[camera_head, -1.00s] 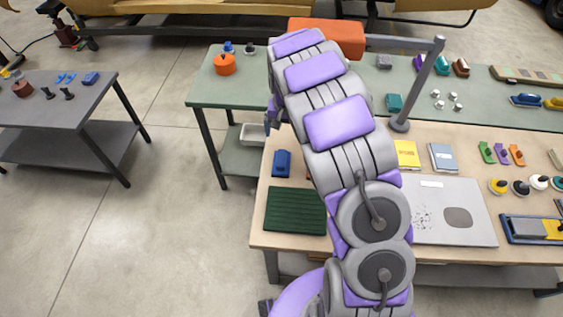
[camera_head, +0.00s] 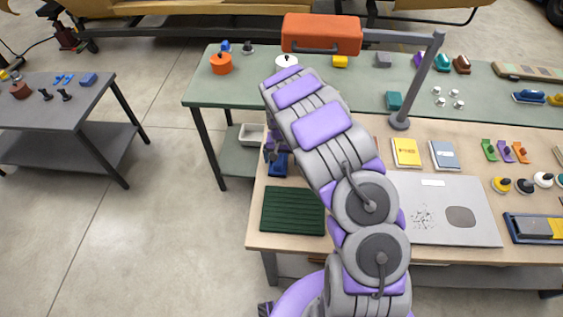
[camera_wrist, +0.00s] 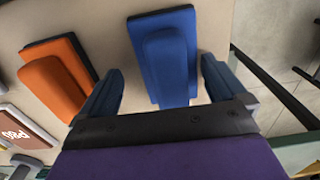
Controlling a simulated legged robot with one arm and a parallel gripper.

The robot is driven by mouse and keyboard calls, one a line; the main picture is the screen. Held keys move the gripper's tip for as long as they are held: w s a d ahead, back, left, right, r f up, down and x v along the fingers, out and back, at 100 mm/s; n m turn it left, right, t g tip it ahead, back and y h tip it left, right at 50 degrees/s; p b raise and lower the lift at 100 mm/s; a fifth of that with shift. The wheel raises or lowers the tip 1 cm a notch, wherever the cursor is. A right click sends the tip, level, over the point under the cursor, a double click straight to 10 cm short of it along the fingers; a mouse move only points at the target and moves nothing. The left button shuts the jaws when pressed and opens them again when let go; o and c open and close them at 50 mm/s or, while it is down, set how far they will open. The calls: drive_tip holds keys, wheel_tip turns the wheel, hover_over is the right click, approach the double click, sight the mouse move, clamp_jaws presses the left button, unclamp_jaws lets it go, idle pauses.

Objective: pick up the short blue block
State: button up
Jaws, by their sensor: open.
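A blue block (camera_wrist: 168,62), a raised narrow body on a wider flat base, lies on the tan table in the wrist view. It also shows in the head view (camera_head: 278,169), partly hidden by my gripper. My gripper (camera_wrist: 161,66) is open, with one dark blue finger on each side of the block's near part. Gaps show between the fingers and the block, and nothing is held. In the head view, my gripper (camera_head: 271,154) is over the block at the left edge of the tan table.
An orange block (camera_wrist: 55,80) of similar shape lies close to the left finger in the wrist view. A dark green ribbed mat (camera_head: 293,210) lies in front of the block in the head view. A lamp with an orange head (camera_head: 321,34) stands behind my arm.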

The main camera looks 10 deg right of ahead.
sight(280, 156)
drive_tip(key=shift+a+f, duration=0.35)
drive_tip(key=shift+f, duration=0.1)
drive_tip(key=shift+a, duration=0.7)
drive_tip(key=shift+c, duration=0.5)
drive_tip(key=shift+d, duration=0.85)
drive_tip(key=c, duration=0.6)
drive_tip(key=shift+c, duration=0.7)
drive_tip(key=shift+a, duration=0.25)
drive_tip(key=shift+c, duration=1.4)
drive_tip(key=shift+a, duration=0.4)
drive_tip(key=shift+c, duration=0.4)
drive_tip(key=shift+d+r, duration=0.35)
drive_tip(key=shift+r, duration=0.3)
wheel_tip(280, 156, up, 2)
drive_tip(key=shift+w+d+r+p, duration=0.1)
drive_tip(key=shift+p, duration=0.3)
drive_tip(key=shift+s+r, duration=0.25)
drive_tip(key=s+d, duration=0.1)
drive_tip(key=s, duration=0.4)
drive_tip(key=s+d+p, duration=0.1)
drive_tip(key=s+d, duration=0.1)
drive_tip(key=s, duration=0.2)
drive_tip(key=s+d+r, duration=0.1)
drive_tip(key=s+d, duration=0.1)
drive_tip(key=s, duration=0.3)
drive_tip(key=shift+s+r+p, duration=0.1)
drive_tip(key=shift+s+p, duration=0.25)
drive_tip(key=shift+p, duration=0.05)
